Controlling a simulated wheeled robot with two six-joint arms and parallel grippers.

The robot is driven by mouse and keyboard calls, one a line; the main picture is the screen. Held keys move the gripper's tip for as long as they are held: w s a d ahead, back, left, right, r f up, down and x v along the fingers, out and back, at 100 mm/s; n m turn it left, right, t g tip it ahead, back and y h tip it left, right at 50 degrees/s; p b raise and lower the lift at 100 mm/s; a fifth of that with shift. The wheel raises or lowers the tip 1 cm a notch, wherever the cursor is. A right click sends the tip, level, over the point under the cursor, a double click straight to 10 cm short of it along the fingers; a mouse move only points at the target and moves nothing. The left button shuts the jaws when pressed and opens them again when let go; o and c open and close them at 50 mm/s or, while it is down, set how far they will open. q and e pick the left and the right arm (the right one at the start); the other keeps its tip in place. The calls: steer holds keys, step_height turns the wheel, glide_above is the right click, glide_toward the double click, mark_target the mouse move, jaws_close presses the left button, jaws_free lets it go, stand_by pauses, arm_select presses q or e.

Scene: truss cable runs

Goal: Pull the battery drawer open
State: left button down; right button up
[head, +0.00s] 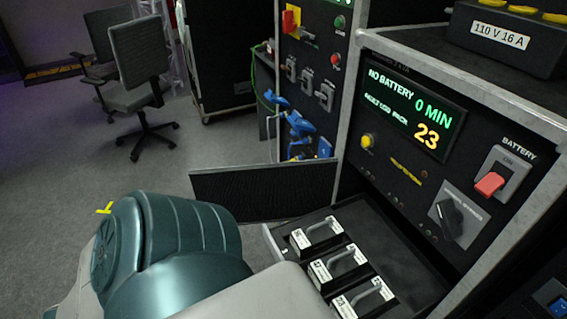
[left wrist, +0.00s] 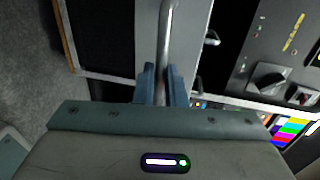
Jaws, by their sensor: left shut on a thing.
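The battery drawer (head: 373,228) stands out from the cabinet in the head view, with several batteries inside. Three show grey handles and white number labels, including the battery marked 36 (head: 316,234). In the left wrist view the pale drawer front (left wrist: 146,35) carries a long metal bar handle (left wrist: 165,45). My left gripper (left wrist: 164,88) is shut on this bar, one finger on each side. In the head view my left arm hides the gripper, the handle and the drawer's near end. My right gripper is in neither view.
A dark flat panel (head: 262,190) juts out just beyond the drawer. The cabinet face above has a lit display (head: 413,110), a red battery switch (head: 490,183) and a black rotary knob (head: 450,216). Office chairs (head: 139,65) stand far left; the floor between is clear.

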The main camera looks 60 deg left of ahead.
arm_select(q)
steer(key=shift+s, duration=0.1)
steer(key=c, duration=1.5)
jaws_free()
steer(key=v, duration=1)
steer(key=shift+s, duration=0.35)
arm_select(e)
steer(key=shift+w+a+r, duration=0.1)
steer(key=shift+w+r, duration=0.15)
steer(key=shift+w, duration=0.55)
arm_select(q)
steer(key=shift+a, duration=0.1)
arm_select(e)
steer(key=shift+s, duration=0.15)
